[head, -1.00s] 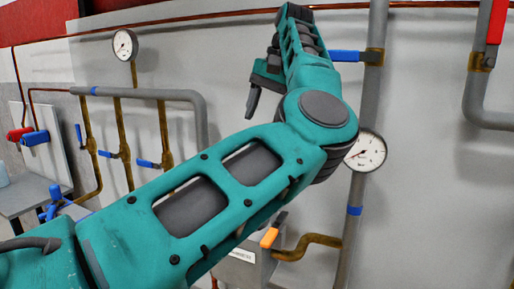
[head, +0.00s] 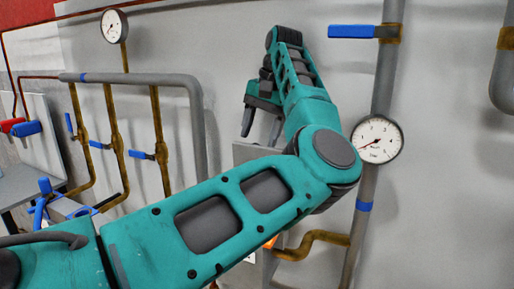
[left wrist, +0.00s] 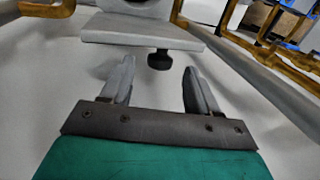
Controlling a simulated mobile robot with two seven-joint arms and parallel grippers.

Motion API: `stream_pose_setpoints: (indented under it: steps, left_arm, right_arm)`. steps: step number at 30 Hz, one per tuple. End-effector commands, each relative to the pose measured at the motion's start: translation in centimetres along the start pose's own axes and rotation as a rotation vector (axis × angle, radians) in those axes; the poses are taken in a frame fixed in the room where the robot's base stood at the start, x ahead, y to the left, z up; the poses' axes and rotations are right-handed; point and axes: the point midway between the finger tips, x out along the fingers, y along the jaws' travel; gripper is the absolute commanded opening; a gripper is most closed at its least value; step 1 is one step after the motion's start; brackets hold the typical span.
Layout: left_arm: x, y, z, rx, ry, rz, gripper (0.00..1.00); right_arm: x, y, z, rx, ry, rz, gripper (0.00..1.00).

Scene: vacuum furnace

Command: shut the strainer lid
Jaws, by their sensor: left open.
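A pale grey plate that looks like the strainer lid (head: 243,152) shows in the head view, partly hidden behind my left arm. In the left wrist view a grey plate (left wrist: 140,32), apparently the same lid, lies ahead of the fingers, with a dark knob (left wrist: 159,60) at its near edge. My left gripper (head: 261,127) is open and empty, with its fingers pointing down just above the plate in the head view. In the wrist view its fingers (left wrist: 158,70) stand apart, with the knob between them in the picture; I see no contact. The strainer body is mostly hidden by my arm. My right gripper is not in view.
A brass pipe (head: 318,240) with an orange part (head: 270,242) runs below my arm. A vertical grey pipe with a gauge (head: 377,139) and a blue-handled valve (head: 352,31) stands at right. Several brass valve lines stand at left. The wall between is clear.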

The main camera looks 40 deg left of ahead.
Motion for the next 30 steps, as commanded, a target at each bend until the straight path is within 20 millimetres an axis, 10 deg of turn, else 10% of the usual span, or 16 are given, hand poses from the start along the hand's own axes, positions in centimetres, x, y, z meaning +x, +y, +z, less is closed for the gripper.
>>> stream_pose_setpoints:
  steps: [18,30]
  left_arm:
    - [3.3,0.0,0.0,0.001,0.002,-0.001,0.6]
    - [3.3,0.0,0.0,0.001,0.001,-0.001,0.21]
  right_arm:
    - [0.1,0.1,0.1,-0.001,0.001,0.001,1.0]
    - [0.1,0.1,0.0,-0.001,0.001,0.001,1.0]
